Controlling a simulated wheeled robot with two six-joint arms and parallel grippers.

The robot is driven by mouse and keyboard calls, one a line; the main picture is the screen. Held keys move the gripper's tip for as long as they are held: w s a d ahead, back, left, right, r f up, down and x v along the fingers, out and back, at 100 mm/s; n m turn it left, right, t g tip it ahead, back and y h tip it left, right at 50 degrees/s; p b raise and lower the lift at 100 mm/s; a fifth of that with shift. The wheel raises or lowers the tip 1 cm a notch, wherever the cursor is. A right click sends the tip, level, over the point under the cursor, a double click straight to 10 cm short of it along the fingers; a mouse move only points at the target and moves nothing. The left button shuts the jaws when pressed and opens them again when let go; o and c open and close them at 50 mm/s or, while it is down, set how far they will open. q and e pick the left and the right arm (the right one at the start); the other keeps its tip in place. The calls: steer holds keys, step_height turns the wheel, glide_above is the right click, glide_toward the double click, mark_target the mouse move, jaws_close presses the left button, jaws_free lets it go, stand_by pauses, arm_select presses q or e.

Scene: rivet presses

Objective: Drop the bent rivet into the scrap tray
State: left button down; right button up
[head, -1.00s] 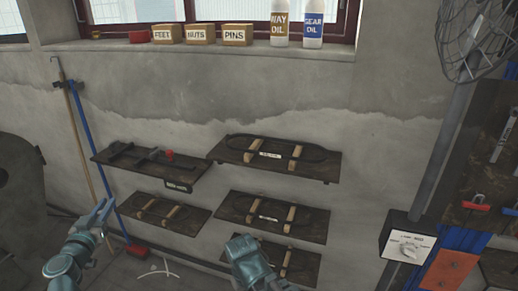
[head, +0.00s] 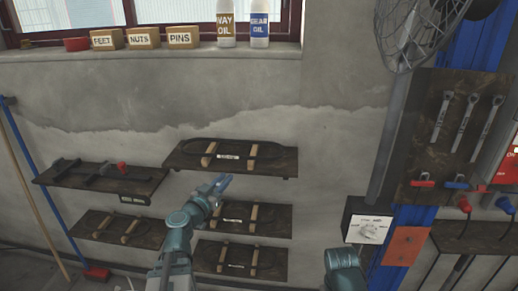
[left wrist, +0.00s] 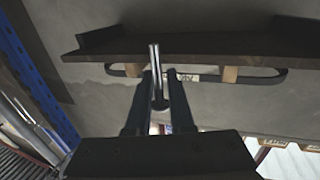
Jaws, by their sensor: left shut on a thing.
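My left gripper (head: 222,184) is raised in front of the wall shelves in the head view. In the left wrist view, its two dark fingers (left wrist: 166,92) are shut on a thin shiny metal rivet (left wrist: 155,62). The rivet's round head shows between the fingers and its shank sticks out past the tips. I cannot tell from this angle how bent it is. A scrap tray is not visible in either view. Of my right arm only a teal part shows at the bottom of the head view; its fingers are out of sight.
Several dark wall shelves (head: 275,162) carry belts on wooden blocks, close behind my left gripper. Labelled boxes (head: 143,38) and oil bottles (head: 259,25) stand on the sill. A dial box (head: 368,228), a fan (head: 408,30) and a wrench board (head: 455,135) are at the right.

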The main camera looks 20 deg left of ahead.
arm_select(q)
steer(key=s+a+r+n+y+p, duration=0.1)
steer(key=a+r+y+p, duration=0.1)
steer(key=a+r+p, duration=0.2)
steer(key=a+r+n+y+p, duration=0.2)
steer(key=a+r+y+p, duration=0.1)
steer(key=r+p, duration=0.5)
steer(key=shift+s+a+r+p, duration=0.4)
steer(key=shift+a+r, duration=0.2)
steer(key=shift+a, duration=0.15)
